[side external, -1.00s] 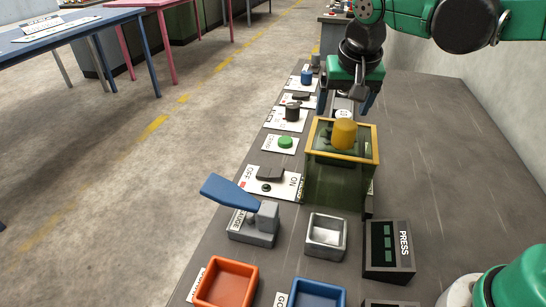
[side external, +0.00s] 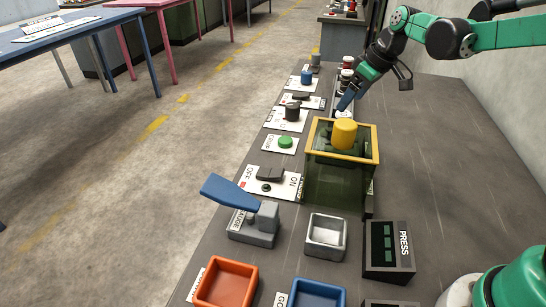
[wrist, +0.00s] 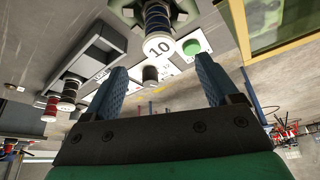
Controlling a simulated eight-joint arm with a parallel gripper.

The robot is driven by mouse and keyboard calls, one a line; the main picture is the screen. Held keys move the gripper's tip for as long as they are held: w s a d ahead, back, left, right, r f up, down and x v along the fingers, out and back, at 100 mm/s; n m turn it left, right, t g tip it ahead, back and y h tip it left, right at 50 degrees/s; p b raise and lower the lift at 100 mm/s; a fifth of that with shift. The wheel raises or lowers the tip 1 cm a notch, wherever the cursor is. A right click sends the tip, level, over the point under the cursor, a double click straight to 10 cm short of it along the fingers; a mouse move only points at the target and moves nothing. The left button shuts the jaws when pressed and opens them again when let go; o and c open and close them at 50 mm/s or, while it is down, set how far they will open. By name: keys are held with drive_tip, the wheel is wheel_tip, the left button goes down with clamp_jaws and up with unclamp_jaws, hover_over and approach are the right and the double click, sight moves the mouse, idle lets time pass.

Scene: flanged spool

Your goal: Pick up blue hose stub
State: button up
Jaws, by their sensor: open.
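My gripper (side external: 347,101) is open, its blue fingers tilted down and left behind the yellow-rimmed box in the side view. In the wrist view my gripper (wrist: 160,72) has its two fingers spread with nothing between the pads. A flanged spool with a dark blue body (wrist: 157,17) and a white end marked 10 stands just beyond the fingertips, apart from them. It may be the blue hose stub, but I cannot tell for sure. In the side view my fingers largely hide that spot. A small blue cylinder (side external: 306,77) stands on a white plate farther back.
The yellow-rimmed box (side external: 313,143) with a yellow knob stands close in front of my gripper. A green button (side external: 286,142) and switches line the left edge. A red spool (wrist: 49,109) and a black spool (wrist: 69,91) stand nearby. The bench's right side is clear.

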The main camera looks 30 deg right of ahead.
wheel_tip(320, 180, down, 3)
drive_tip(key=shift+r, duration=0.2)
drive_tip(key=shift+x, duration=2.8)
clamp_jaws()
